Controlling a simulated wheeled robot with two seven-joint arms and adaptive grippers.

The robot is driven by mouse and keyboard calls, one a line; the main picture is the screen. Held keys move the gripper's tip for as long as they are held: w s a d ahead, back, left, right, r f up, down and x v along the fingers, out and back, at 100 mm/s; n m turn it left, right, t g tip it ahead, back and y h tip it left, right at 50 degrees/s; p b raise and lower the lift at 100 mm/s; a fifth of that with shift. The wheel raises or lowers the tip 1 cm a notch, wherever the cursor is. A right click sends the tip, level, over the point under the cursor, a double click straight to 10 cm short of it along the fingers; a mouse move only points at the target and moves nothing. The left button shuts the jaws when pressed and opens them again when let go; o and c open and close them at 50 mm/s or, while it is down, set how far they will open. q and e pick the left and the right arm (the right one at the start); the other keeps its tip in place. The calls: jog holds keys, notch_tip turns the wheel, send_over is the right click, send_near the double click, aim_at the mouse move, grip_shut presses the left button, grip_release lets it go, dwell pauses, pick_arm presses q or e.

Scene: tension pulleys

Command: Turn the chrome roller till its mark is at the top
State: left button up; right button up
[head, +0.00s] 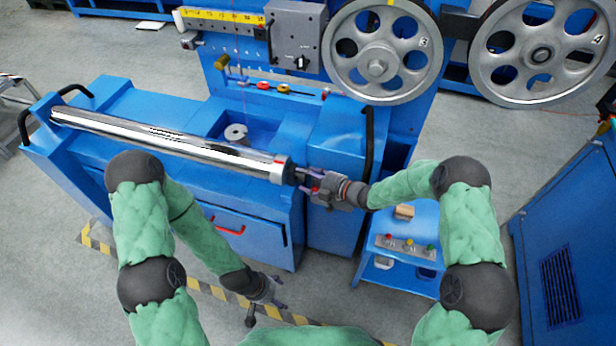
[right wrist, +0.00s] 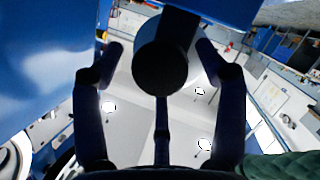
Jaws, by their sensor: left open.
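The long chrome roller (head: 165,138) lies across the blue machine, running from far left down to the right. A small red mark (head: 280,161) shows at its right end, on the upper side facing the camera. My right gripper (head: 306,180) is at the dark shaft end just beyond that end. In the right wrist view, the dark round shaft end (right wrist: 160,68) is between the two spread fingers, with gaps visible on both sides. My left gripper (head: 272,290) is open and empty, low in front of the machine, away from the roller.
The blue machine bed (head: 245,205) has a red handle on its front. Large spoked pulleys (head: 376,66) stand behind on a blue panel. A small blue cart (head: 402,245) with coloured buttons stands right of the machine. A blue cabinet (head: 565,235) is at far right.

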jog(key=c, duration=0.8)
jog(key=shift+s, duration=0.1)
jog(key=shift+c, duration=0.2)
jog(key=shift+m+g+p, duration=0.5)
jog(key=shift+m+p, duration=0.25)
jog(key=shift+m, duration=0.05)
jog(key=shift+f, duration=0.2)
jog(key=o, duration=1.1)
jog(key=shift+c, duration=0.2)
jog(key=shift+r, duration=0.2)
